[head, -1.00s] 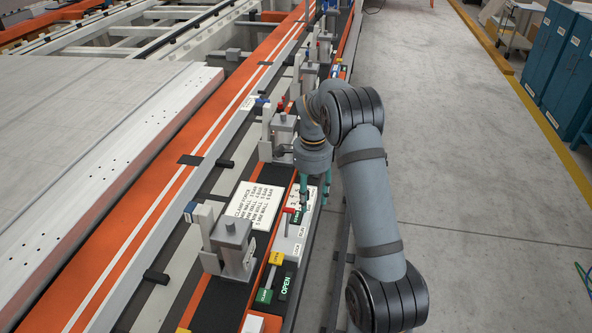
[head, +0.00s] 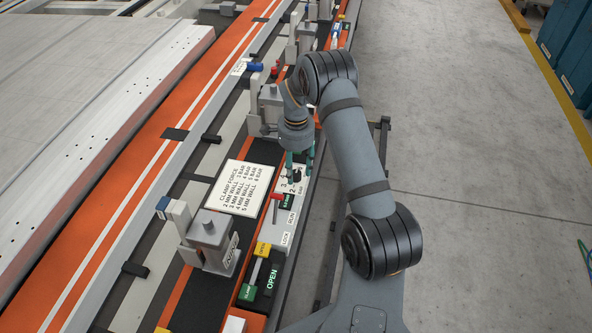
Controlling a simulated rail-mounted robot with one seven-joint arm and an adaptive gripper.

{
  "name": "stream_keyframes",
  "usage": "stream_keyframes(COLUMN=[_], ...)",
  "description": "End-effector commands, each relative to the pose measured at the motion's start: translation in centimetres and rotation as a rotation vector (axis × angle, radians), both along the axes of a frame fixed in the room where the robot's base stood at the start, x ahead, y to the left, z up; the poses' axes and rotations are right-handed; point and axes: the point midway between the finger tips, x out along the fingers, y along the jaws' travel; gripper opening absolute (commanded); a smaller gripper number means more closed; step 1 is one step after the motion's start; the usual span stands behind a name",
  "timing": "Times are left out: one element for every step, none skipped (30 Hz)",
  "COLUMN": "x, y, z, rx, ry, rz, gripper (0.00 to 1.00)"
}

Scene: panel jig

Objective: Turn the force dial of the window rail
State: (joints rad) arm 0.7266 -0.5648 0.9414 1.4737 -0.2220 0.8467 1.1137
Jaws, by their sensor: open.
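The force dial (head: 296,176) is a small black knob on a white plate with numbers around it, on the window rail. My gripper (head: 300,166) points down at the plate with its two teal fingers apart. The fingers are just above or beside the dial in the picture; I cannot tell whether they touch it. The dial's pointer direction is too small to read. A white clamp force sign (head: 241,188) with wall thicknesses and bar values lies to the left of the dial.
A red-handled lever (head: 277,199) with lock and run labels stands just nearer than the dial. A grey clamp block (head: 209,240) and a green-yellow clamp/open lever (head: 256,272) are nearer still. Another clamp (head: 268,103) stands behind my gripper. Bare floor (head: 460,180) lies right.

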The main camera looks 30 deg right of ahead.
Motion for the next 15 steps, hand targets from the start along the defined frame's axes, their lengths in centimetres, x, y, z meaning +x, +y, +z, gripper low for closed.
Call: stream_keyframes(x=[0.0,-0.1,0.0,0.0,0.0,0.0,0.0,0.0,0.0,0.0,0.0,0.0,0.0,0.0,0.0], y=[0.0,0.0,0.0,0.0,0.0,0.0,0.1,0.1,0.1,0.0,0.0,0.0,0.0,0.0,0.0], z=[-0.5,-0.7,-1.0,-1.2,-1.3,-1.4,-1.5,-1.5,-1.5,-1.5,-1.5,-1.5,-1.5,-1.5,-1.5], rx=[0.000,0.001,0.001,0.000,0.000,0.000,0.000,0.000,0.000,0.000,0.000,0.000,0.000,0.000,0.000], ry=[0.001,0.002,0.001,0.000,-0.001,-0.001,-0.001,-0.001,-0.002,-0.002,-0.002,-0.002,-0.002,-0.001,-0.001], rz=[0.000,0.000,0.001,0.001,0.001,0.000,0.000,0.000,0.000,0.000,0.000,0.000,0.000,0.000,0.000], gripper=[0.45,0.45,0.45,0.45,0.45,0.45,0.45,0.45,0.45,0.45,0.45,0.45,0.45,0.44,0.42])
